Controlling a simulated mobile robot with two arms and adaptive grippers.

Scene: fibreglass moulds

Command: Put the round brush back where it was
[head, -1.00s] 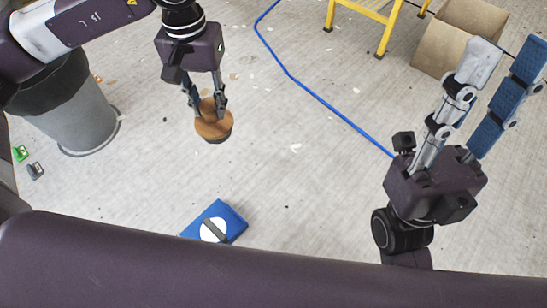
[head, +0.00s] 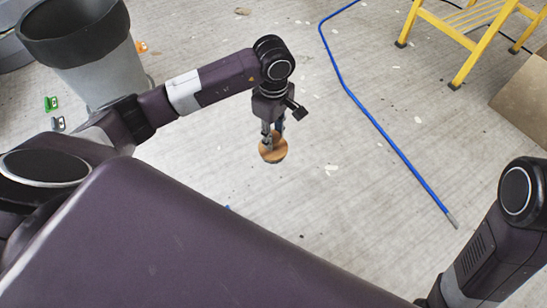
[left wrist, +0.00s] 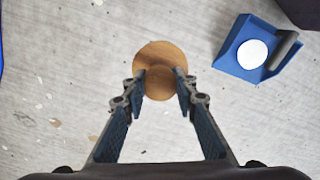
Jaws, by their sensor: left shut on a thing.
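The round brush (head: 274,154) has a brown wooden disc-shaped body. My left gripper (head: 272,137) is shut on it and holds it over the grey floor. In the left wrist view, the brush (left wrist: 160,57) sits between the two fingertips of my left gripper (left wrist: 161,82). Its underside is hidden. A blue box-like holder with a white disc (left wrist: 252,54) and a grey bar lies on the floor to the right of the brush, apart from it. In the head view, only a sliver of blue shows at my body's edge. My right gripper is out of view.
A grey bin (head: 98,75) stands at the upper left, with small green (head: 51,103) and dark clips near it. A blue hose (head: 385,132) crosses the floor. A yellow step stand (head: 460,65) and a cardboard box (head: 522,100) are at the right. Floor around the brush is mostly clear.

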